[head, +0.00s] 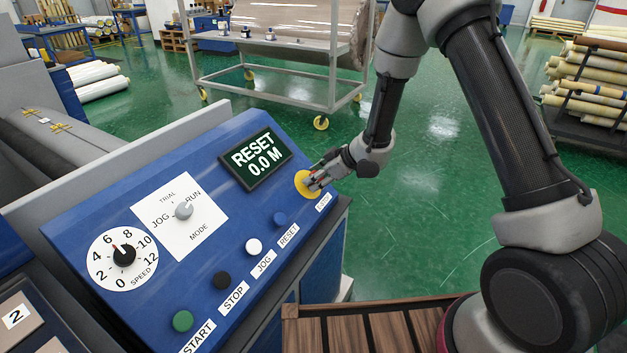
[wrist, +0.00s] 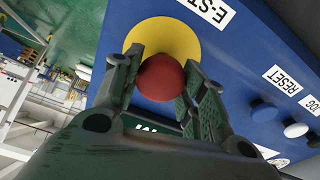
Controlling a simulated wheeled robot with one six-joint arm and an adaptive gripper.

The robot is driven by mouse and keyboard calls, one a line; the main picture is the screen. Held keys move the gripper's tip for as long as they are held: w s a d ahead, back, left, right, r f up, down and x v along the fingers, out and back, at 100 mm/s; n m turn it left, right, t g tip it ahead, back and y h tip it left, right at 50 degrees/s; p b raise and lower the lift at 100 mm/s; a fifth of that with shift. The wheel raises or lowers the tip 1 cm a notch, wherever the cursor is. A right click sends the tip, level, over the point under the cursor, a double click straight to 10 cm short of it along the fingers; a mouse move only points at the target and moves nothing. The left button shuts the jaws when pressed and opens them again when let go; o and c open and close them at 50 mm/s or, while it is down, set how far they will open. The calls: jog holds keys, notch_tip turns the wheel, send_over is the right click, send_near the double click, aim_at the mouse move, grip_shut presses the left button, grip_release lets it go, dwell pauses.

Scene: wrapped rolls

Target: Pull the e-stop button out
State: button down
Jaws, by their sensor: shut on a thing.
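The e-stop button is a round red knob on a yellow disc (head: 303,184) at the right end of the blue control panel (head: 150,275). In the wrist view the red e-stop button (wrist: 161,78) sits between my two fingers, in front of the yellow disc (wrist: 172,38). My gripper (head: 318,182) is at the disc in the head view and hides most of the button there. In the wrist view my gripper (wrist: 165,85) is shut on the e-stop button, one finger on each side. How far the knob stands out from the disc is hard to tell.
The display (head: 257,160) reads "RESET 0.0 M". The panel also has blue (head: 280,219), white (head: 254,246), black (head: 222,280) and green (head: 183,321) buttons, a mode switch (head: 184,211) and a speed dial (head: 124,254). A wheeled rack (head: 270,97) stands behind on open green floor.

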jog(key=c, duration=0.8)
grip_release()
jog(key=shift+s+d+r, duration=0.1)
jog(key=v, duration=1.2)
